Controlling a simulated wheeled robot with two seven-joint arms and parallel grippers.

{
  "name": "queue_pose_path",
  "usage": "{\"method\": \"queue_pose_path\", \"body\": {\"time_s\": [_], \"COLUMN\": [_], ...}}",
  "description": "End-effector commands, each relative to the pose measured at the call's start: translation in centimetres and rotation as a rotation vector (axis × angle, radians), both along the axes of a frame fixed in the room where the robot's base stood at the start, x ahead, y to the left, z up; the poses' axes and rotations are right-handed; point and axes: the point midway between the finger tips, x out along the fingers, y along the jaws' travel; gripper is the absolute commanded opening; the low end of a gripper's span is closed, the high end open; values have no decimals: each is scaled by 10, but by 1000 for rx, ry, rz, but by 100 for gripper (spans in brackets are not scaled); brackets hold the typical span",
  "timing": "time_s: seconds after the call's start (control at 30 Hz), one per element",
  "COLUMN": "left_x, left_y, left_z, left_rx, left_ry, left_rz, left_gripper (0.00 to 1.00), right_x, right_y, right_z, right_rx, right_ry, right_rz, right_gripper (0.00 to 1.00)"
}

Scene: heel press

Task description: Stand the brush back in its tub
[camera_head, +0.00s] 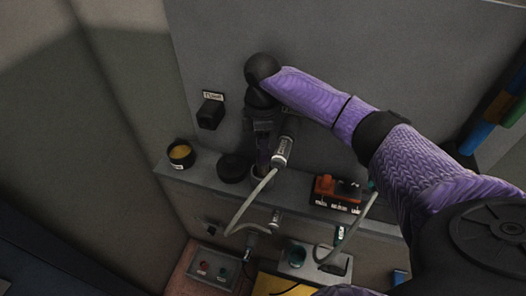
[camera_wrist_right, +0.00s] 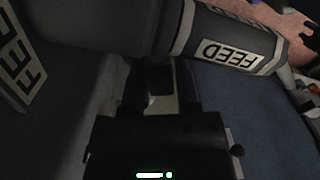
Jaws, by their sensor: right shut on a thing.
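My right gripper (camera_head: 263,150) points down over the grey ledge and is shut on a thin, dark upright thing. That thing is mostly hidden by the fingers, and I take it to be the brush. Just below it, a pale round rim, possibly the tub (camera_head: 262,172), shows partly behind the grey hose. I cannot tell whether the brush is inside that rim. In the right wrist view the gripper (camera_wrist_right: 160,88) shows as dark fingers, with a small pale patch between them. My left gripper is not in view.
A grey cylinder marked FEED (camera_wrist_right: 235,45) with a hose is close beside the right gripper; it also shows in the head view (camera_head: 282,151). A black round thing (camera_head: 234,167) and an open tin with yellow contents (camera_head: 181,152) are left. A red-and-black box (camera_head: 337,191) is right.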

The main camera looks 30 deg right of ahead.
Motion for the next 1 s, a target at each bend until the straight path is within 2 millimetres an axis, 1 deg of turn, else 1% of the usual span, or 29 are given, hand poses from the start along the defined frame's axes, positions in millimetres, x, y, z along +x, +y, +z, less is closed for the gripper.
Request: {"method": "queue_pose_path", "body": {"time_s": [0.03, 0.1, 0.17, 0.53, 0.57, 0.6, 0.7, 0.93, 1.0], "left_x": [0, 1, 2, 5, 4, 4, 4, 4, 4], "left_y": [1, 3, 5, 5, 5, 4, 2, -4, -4], "left_z": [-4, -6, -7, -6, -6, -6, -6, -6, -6], "left_rx": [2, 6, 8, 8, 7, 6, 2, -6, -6], "left_ry": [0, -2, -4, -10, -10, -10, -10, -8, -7], "left_rz": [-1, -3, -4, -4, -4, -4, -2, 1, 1], "left_gripper": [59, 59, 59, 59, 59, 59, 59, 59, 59], "right_x": [-1, -1, -1, 0, 0, 0, 0, 0, 0], "right_y": [0, 0, 0, 0, 0, 0, 0, 0, 0], "right_z": [-14, -28, -35, -39, -38, -38, -38, -38, -35], "right_rx": [-1, 1, 0, 0, 0, 0, 0, 0, 0], "right_ry": [5, 4, 3, 1, 1, 1, 1, 1, 0], "right_rz": [-1, 0, 1, 1, 1, 1, 1, 1, 2], "right_gripper": [0, 0, 0, 0, 47, 55, 76, 76, 76]}}
